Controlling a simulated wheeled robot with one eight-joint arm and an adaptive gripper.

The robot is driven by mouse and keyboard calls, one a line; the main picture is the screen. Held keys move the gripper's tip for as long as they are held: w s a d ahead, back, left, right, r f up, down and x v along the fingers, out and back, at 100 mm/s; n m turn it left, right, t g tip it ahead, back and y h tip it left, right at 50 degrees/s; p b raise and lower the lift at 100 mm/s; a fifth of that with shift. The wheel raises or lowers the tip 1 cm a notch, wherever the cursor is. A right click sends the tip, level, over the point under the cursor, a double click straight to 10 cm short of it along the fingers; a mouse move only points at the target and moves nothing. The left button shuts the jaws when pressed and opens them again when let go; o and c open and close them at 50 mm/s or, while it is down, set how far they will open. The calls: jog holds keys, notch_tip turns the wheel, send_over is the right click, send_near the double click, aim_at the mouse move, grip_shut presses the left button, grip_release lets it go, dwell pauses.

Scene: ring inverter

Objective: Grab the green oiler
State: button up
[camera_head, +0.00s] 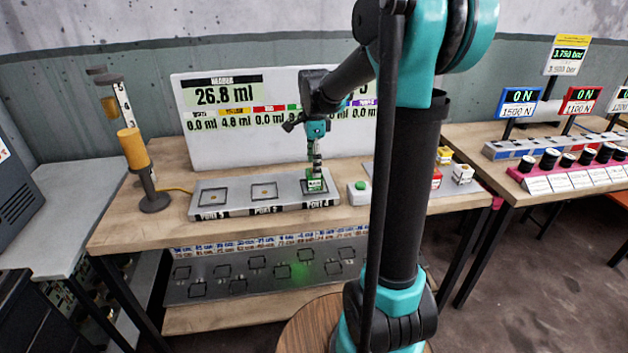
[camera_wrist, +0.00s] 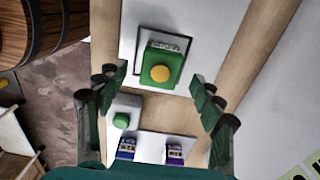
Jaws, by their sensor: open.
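The green oiler (camera_head: 315,184) is a small green block with a pale label. It stands in the square outline at the right end of the grey port panel (camera_head: 237,200). In the wrist view the oiler (camera_wrist: 161,76) shows from above with a round yellow top, inside a black outline. My gripper (camera_head: 316,167) is directly above it in the head view. In the wrist view my gripper (camera_wrist: 160,88) is open and empty, its two fingers wide apart to the left and right, with the oiler slightly farther up the picture between them.
A white box with a green button (camera_head: 359,190) stands right of the panel. Yellow and red containers (camera_head: 445,157) sit farther right. A display board (camera_head: 240,140) stands behind, and a yellow-topped post (camera_head: 134,150) at left.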

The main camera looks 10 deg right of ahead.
aim_at(313, 184)
jog(key=shift+f, duration=2)
jog(key=shift+c, duration=0.3)
jog(key=c, duration=1.2)
